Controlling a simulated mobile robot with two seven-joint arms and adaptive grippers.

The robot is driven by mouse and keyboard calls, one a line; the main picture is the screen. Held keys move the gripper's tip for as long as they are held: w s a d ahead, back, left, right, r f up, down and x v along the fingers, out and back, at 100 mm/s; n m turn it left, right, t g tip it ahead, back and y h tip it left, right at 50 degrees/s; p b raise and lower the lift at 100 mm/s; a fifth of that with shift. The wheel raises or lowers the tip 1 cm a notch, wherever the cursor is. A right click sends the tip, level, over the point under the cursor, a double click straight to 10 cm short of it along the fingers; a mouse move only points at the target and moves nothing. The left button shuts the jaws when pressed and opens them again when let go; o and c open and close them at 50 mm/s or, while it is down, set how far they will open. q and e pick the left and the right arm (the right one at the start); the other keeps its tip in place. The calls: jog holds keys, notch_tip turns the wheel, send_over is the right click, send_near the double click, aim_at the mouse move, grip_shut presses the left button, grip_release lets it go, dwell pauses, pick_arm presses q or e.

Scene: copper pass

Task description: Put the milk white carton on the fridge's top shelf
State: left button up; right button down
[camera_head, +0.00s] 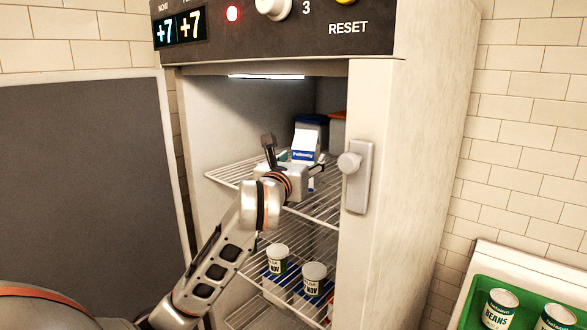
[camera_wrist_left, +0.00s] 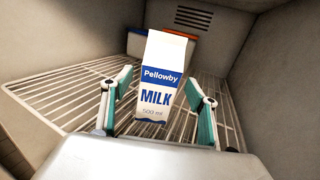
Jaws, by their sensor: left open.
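The milk white carton (camera_wrist_left: 158,82), white with a blue band and "MILK" lettering, stands upright on the fridge's top wire shelf (camera_wrist_left: 62,95). In the head view the carton (camera_head: 304,147) shows beyond my left gripper, its lower part hidden by the hand. My left gripper (camera_head: 291,153) reaches into the fridge at top shelf height. In the left wrist view the left gripper (camera_wrist_left: 158,92) has its fingers spread, one on each side of the carton, with gaps visible to both. My right gripper is not in view.
Containers with blue and orange lids (camera_wrist_left: 180,43) stand at the back of the top shelf. A lower shelf holds labelled cans (camera_head: 314,279). The open fridge door (camera_head: 85,190) is at the left. A green tray with bean cans (camera_head: 474,313) is at the lower right.

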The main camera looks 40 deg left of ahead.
pick_arm(q)
jog(key=v, duration=0.6)
jog(key=shift+s, duration=0.15)
jog(key=shift+s+d, duration=0.2)
jog(key=shift+s, duration=0.4)
